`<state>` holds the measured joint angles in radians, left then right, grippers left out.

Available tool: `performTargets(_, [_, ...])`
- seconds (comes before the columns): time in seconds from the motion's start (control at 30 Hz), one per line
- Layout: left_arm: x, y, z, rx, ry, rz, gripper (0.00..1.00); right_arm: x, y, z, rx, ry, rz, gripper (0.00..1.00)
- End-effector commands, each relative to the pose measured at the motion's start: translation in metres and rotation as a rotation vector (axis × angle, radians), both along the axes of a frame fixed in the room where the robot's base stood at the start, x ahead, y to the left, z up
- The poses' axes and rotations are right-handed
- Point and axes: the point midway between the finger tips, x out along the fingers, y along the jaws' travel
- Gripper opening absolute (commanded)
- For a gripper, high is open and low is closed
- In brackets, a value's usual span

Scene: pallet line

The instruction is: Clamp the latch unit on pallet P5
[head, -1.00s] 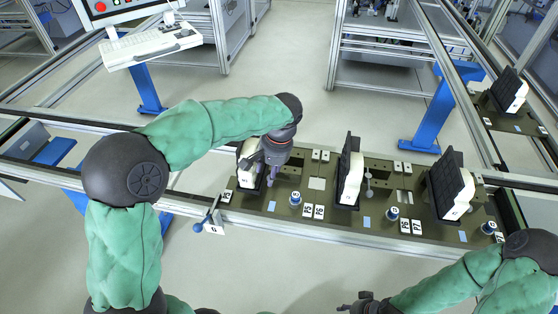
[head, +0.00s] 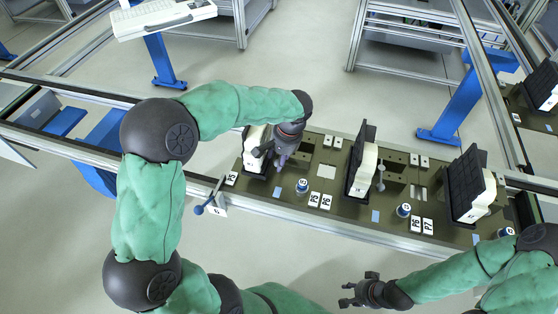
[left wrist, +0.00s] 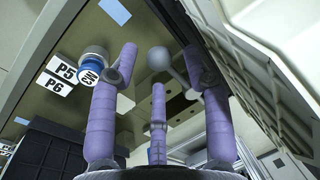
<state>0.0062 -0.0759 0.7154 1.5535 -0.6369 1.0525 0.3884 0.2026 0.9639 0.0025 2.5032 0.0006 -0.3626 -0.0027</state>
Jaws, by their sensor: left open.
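The latch unit (head: 256,136) on pallet P5 (head: 240,172) is a white block with a black plate, at the left end of the row. Its white body also shows at the right of the left wrist view (left wrist: 262,50). My left gripper (head: 281,163) is open, pointing down just right of the unit. In the left wrist view, a lever with a grey ball knob (left wrist: 158,57) stands between its lilac fingers, with no clear contact. The gripper hides this lever in the head view. My right gripper (head: 352,290) is open and empty, in front of the rail, away from the pallets.
Similar units stand on the middle pallet (head: 362,168) and right pallet (head: 472,188). A blue-banded cap (head: 302,186) and P5/P6 labels (head: 320,201) lie right of my left gripper. A blue-knobbed lever (head: 205,206) sticks out at the front rail. The front floor is clear.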

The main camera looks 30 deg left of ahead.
Motion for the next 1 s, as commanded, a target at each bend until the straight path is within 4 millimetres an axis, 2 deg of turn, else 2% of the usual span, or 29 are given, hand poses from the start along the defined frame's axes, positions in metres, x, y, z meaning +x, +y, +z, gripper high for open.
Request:
performTargets(0.17, [-0.0002,0.0023,-0.013,0.0,0.0,-0.001,0.49,0.0,0.0,-0.0023,0.0,0.0,0.0,0.4])
performTargets(0.47, [-0.0001,0.0027,-0.0145,0.0,0.0,-0.001,0.49,0.0,0.0,-0.0023,0.0,0.0,0.0,0.4])
performTargets(0.5, [-0.0001,0.0026,-0.0146,0.0,0.0,-0.001,0.43,0.0,0.0,-0.0023,0.0,0.0,0.0,0.4])
performTargets(0.6, [-0.0001,0.0026,-0.0146,0.0,0.0,-0.001,0.15,0.0,0.0,-0.0023,0.0,0.0,0.0,0.4])
performTargets(0.67, [-0.0001,0.0027,-0.0145,0.0,0.0,-0.001,0.0,0.0,0.0,-0.0023,0.0,0.0,0.0,0.4])
performTargets(1.0, [0.0006,0.001,-0.0145,0.0,0.0,0.017,0.0,0.0,0.0,-0.0026,0.0,0.0,0.0,0.4])
